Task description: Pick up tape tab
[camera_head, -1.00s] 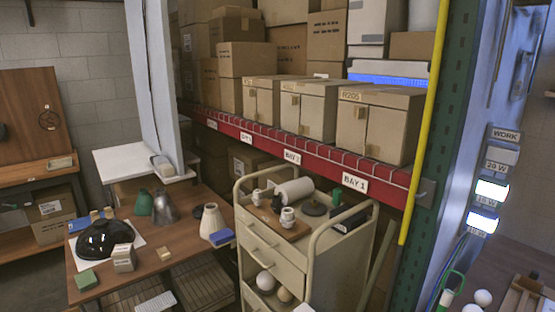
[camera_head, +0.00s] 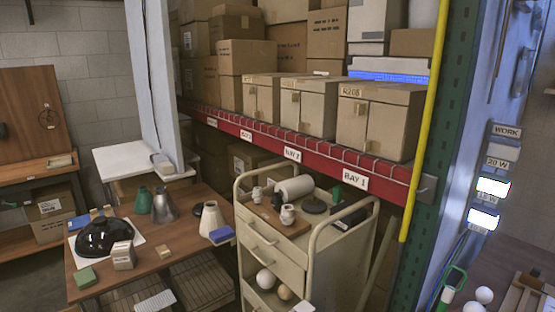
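Three cardboard boxes stand in a row on the red-edged shelf. Each has a small tan tape tab on its front near the top: on the right box (camera_head: 382,120) the tape tab (camera_head: 360,108), on the middle box (camera_head: 315,107) another tab (camera_head: 296,97), and on the left box (camera_head: 262,98) a third tab (camera_head: 252,90). The tabs look stuck flat, but they are too small to tell if an end is loose. I cannot tell which one is meant. Neither gripper shows in the head view.
A beige cart (camera_head: 262,252) with a tray of small parts stands below the shelf. A wooden table (camera_head: 180,240) with a black dome shade (camera_head: 104,238) is at the left. A yellow pole (camera_head: 424,130) and green rack post (camera_head: 445,150) stand right of the boxes.

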